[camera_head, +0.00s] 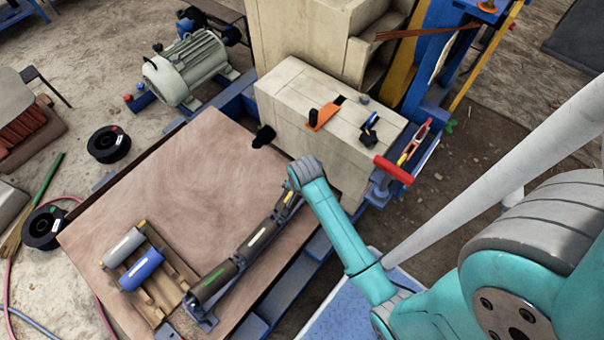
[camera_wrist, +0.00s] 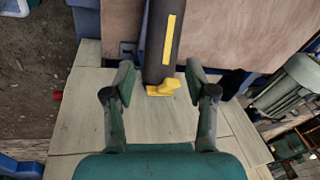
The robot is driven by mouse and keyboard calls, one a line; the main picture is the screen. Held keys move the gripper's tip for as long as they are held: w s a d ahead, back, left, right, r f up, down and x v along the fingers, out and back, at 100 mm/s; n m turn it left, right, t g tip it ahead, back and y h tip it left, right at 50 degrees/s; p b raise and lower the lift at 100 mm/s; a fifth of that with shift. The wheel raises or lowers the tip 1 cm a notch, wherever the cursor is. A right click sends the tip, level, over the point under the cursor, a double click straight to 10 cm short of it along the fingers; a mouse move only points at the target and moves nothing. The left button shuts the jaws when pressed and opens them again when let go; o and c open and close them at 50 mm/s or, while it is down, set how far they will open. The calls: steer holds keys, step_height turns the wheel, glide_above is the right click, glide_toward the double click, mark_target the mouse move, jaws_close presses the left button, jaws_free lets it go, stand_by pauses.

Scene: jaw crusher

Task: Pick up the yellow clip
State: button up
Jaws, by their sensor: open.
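The small yellow clip (camera_wrist: 163,87) lies at the near end of a dark roller (camera_wrist: 160,55) with a yellow stripe in the wrist view. My gripper (camera_wrist: 160,80) is open, with one finger on each side of the clip and a gap on both sides. I cannot tell whether the fingers are at the clip's height. In the head view my teal arm reaches to the crusher side of the brown tabletop (camera_head: 185,170). There my wrist hides the fingers, and I cannot make out the clip.
The pale crusher block (camera_head: 290,95) stands just beyond my wrist, with an orange-based tool (camera_head: 322,118) on top. A grey and a blue roller (camera_head: 142,270) lie on a wooden rack at the table's front left. The tabletop's middle is clear. A motor (camera_head: 188,68) stands behind.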

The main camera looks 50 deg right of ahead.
steer(key=w+d+r+m+g+y, duration=0.1)
steer(key=w+d+r+m+g, duration=0.2)
steer(key=w+d+r, duration=0.25)
steer(key=f, duration=1)
steer(key=shift+s+d+f, duration=0.2)
steer(key=shift+f, duration=0.2)
jaws_close()
